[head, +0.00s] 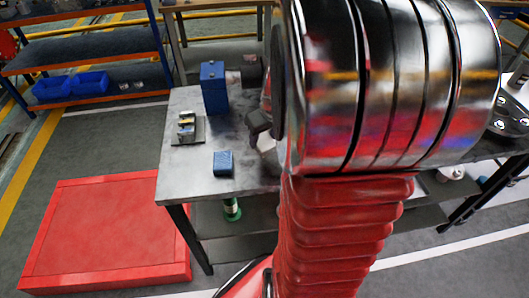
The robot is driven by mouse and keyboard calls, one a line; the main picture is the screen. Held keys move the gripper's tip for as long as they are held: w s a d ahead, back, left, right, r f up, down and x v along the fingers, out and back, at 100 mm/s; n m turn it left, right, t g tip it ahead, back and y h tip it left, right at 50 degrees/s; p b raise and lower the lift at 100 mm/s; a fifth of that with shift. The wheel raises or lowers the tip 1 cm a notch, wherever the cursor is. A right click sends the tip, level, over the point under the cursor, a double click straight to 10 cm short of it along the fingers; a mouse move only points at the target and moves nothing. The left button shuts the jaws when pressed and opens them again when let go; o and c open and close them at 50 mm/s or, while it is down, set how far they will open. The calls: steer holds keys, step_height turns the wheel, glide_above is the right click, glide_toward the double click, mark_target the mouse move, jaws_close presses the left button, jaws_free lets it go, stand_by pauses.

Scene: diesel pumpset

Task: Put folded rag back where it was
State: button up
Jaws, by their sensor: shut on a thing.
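My gripper (258,123) shows as a dark shape over the right part of the grey metal table (185,156), largely hidden behind my arm. A pale grey-white thing (267,143) shows just below it, partly covered by my arm; my gripper appears shut on it. I cannot tell for sure whether this is the folded rag. A small blue block-like thing (223,163) lies near the table's front edge, apart from my gripper; its material is unclear.
A tall blue box (214,88) stands on the table, with a small dark tray (187,129) of items to its left. A red platform (108,233) is on the floor at left. A shelf with blue bins (70,86) stands behind. My arm blocks the table's right side.

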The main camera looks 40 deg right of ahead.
steer(key=shift+f, duration=1.45)
steer(key=shift+o, duration=0.2)
steer(key=shift+s+f, duration=0.1)
steer(key=shift+f, duration=1.75)
steer(key=o, duration=1.2)
steer(key=shift+c, duration=0.2)
steer(key=shift+o, duration=0.2)
steer(key=shift+r, duration=0.1)
steer(key=v, duration=1.1)
steer(key=shift+s+r, duration=0.15)
steer(key=shift+r, duration=0.25)
steer(key=shift+a, duration=0.1)
